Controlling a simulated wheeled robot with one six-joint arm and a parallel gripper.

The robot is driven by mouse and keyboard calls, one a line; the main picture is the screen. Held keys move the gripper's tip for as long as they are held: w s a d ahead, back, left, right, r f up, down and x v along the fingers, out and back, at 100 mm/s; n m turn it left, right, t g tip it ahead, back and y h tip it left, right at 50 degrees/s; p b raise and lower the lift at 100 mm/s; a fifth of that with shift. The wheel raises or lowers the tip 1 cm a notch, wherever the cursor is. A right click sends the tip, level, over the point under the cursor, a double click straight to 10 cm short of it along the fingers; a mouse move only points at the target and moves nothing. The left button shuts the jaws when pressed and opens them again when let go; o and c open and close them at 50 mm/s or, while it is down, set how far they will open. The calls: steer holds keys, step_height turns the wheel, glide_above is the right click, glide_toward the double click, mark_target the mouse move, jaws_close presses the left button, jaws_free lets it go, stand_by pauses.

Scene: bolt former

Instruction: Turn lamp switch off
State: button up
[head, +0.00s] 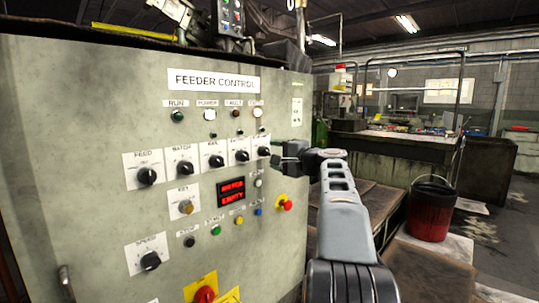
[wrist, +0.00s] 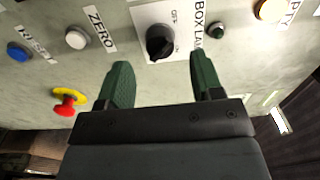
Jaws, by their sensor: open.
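The lamp switch is a black rotary knob (wrist: 159,43) on a white plate in the wrist view. The plate carries small OFF and ON marks, and the label beside it reads "BOX LA…", partly hidden by a finger. In the head view it appears to be the rightmost knob (head: 264,151) of the upper row on the feeder control panel (head: 85,95). Which mark the knob points at I cannot tell. My gripper (wrist: 161,62) is open and empty, its green fingers apart, with the knob between and just beyond their tips. It also shows right of the knob in the head view (head: 284,155).
A red emergency button on yellow (wrist: 66,103), a white ZERO button (wrist: 77,38) and a blue button (wrist: 19,51) lie left of the knob. A small green button (wrist: 218,31) is right.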

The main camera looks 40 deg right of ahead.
steer(key=s+d, duration=0.1)
steer(key=s, duration=0.9)
steer(key=shift+d, duration=0.35)
steer(key=shift+w, duration=0.1)
steer(key=w+a+f+n+g+y+p, duration=0.2)
steer(key=a+n+g+p, duration=0.45)
steer(key=a+p, duration=0.95)
steer(key=s+a+f+n+g+h+p, duration=0.2)
steer(key=s+a+n+g+p, duration=0.2)
steer(key=s+a+p, duration=0.2)
steer(key=s+a+f+n+g+h+p, duration=0.2)
steer(key=s+a+n+g+h+p, duration=0.1)
steer(key=s+a+n+p, duration=0.2)
steer(key=shift+s+a+g+p, duration=0.35)
steer(key=shift+s+a+p, duration=0.25)
steer(key=shift+s+a, duration=0.75)
steer(key=shift+d, duration=0.1)
